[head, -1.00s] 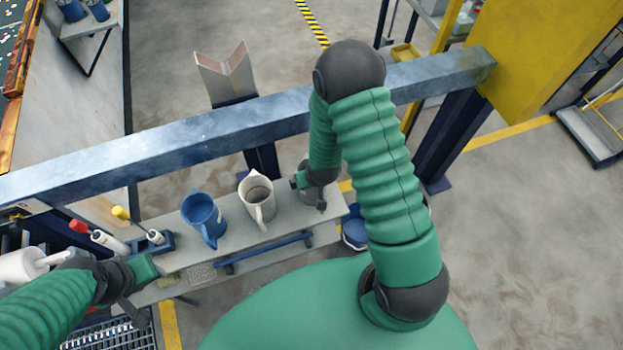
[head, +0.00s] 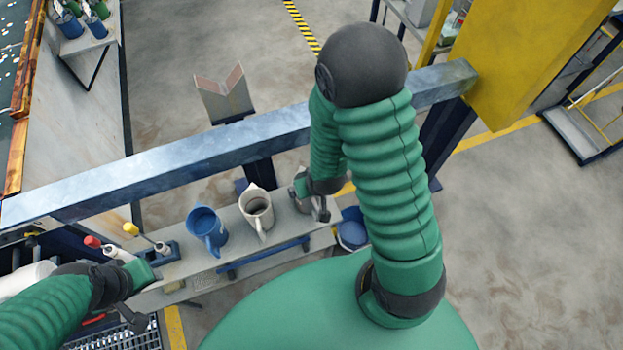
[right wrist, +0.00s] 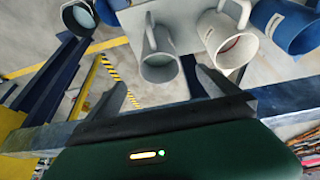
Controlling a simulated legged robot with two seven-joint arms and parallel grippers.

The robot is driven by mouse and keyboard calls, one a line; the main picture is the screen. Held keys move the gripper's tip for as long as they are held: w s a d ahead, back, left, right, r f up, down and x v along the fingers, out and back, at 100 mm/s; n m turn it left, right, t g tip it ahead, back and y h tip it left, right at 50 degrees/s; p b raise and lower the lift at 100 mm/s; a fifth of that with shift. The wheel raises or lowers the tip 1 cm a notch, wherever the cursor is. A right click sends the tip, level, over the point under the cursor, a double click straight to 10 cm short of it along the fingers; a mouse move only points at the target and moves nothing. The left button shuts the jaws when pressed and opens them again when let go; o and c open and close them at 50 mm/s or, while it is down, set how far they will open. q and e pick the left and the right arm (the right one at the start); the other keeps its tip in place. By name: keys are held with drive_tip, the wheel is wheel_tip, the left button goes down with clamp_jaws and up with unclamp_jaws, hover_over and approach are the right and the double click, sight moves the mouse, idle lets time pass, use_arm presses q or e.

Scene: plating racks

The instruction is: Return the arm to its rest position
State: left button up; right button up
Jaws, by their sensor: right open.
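My right arm (head: 385,170) reaches over the blue-grey beam, its dark elbow high and its forearm bent down to the shelf. My right gripper (head: 320,207) is open at the shelf's right end. In the right wrist view its two dark fingers (right wrist: 162,84) are spread, with a grey mug (right wrist: 160,62) beyond and between them, not visibly gripped. In the head view the gripper partly hides that mug. My left gripper (head: 138,295) is low at the left, near the shelf's left end; its jaw opening is unclear.
A white mug (head: 257,210) and a blue mug (head: 207,230) stand left of the right gripper on the grey shelf (head: 190,262). The beam (head: 200,155) crosses above it. A blue bucket (head: 352,232) is at the right. Open floor lies further right.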

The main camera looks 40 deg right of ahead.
use_arm(q)
drive_tip(key=shift+s+d+r, duration=0.1)
drive_tip(key=shift+r, duration=0.2)
use_arm(e)
drive_tip(key=shift+s, duration=0.1)
use_arm(q)
drive_tip(key=s+b+x, duration=0.1)
drive_tip(key=b+x, duration=0.7)
drive_tip(key=shift+s+f, duration=0.2)
drive_tip(key=shift+s, duration=0.1)
use_arm(e)
drive_tip(key=s+a+r+n+g+y, duration=0.1)
drive_tip(key=s+a+r+n, duration=0.1)
drive_tip(key=a+r, duration=0.3)
drive_tip(key=shift+s+a+n+g, duration=0.2)
drive_tip(key=shift+s+n+g, duration=0.1)
drive_tip(key=shift+s+n, duration=0.15)
use_arm(q)
drive_tip(key=shift+s+a, duration=0.15)
drive_tip(key=shift+a, duration=0.05)
use_arm(e)
drive_tip(key=shift+s+a, duration=0.1)
drive_tip(key=shift+s, duration=0.1)
drive_tip(key=shift+w, duration=0.1)
